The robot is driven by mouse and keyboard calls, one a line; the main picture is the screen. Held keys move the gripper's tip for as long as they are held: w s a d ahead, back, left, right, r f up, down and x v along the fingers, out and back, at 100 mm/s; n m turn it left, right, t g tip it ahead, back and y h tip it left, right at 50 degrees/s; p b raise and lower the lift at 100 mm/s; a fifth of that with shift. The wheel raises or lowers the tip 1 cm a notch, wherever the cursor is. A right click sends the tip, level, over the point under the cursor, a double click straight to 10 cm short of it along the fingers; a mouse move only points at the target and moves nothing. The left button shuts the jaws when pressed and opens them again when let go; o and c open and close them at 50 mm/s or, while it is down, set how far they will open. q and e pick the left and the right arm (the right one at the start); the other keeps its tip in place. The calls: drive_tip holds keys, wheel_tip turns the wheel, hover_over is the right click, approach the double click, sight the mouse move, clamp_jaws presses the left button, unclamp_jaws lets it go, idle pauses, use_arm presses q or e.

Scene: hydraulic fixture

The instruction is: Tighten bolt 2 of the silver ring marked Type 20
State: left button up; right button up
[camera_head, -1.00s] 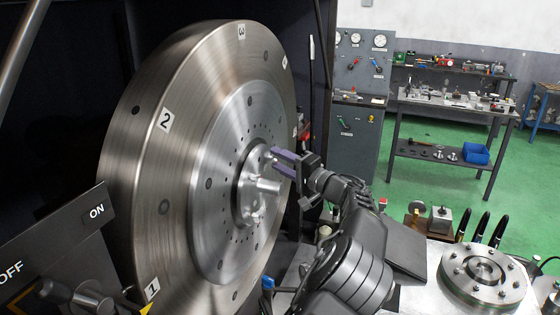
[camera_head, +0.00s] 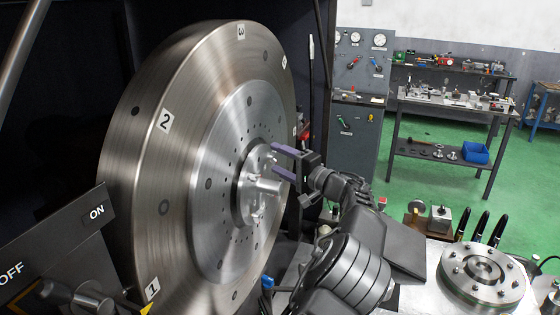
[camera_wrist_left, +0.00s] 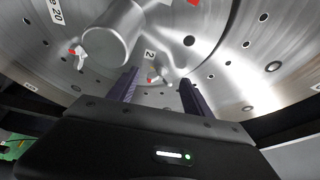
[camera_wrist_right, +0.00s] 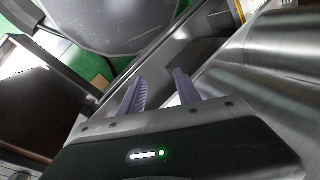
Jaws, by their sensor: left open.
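The silver ring (camera_head: 245,203) is at the centre of the large steel disc, around a projecting shaft (camera_head: 268,187). In the left wrist view, a cut-off label ending in "e 20" (camera_wrist_left: 57,12) is at the top left. A label "2" (camera_wrist_left: 150,55) is just above a small bolt (camera_wrist_left: 154,76) with a red mark. My left gripper (camera_head: 275,159) is open in front of the ring's right side. In its wrist view its fingertips (camera_wrist_left: 158,80) flank bolt 2 in the picture; contact cannot be told. My right gripper (camera_wrist_right: 159,76) is open and empty.
The large disc (camera_head: 180,150) carries its own numbers 1, 2 and 3. An ON/OFF panel (camera_head: 70,245) is at the lower left. A flanged fixture (camera_head: 484,272) stands on the bench at the lower right. The green floor (camera_head: 420,190) behind is mostly clear.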

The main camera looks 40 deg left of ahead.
use_arm(q)
drive_tip(key=shift+d+f+b, duration=0.1)
drive_tip(key=shift+d+b, duration=0.2)
drive_tip(key=shift+d, duration=0.25)
drive_tip(key=d+b, duration=0.2)
drive_tip(key=d, duration=0.4)
drive_tip(key=shift+s+d, duration=0.35)
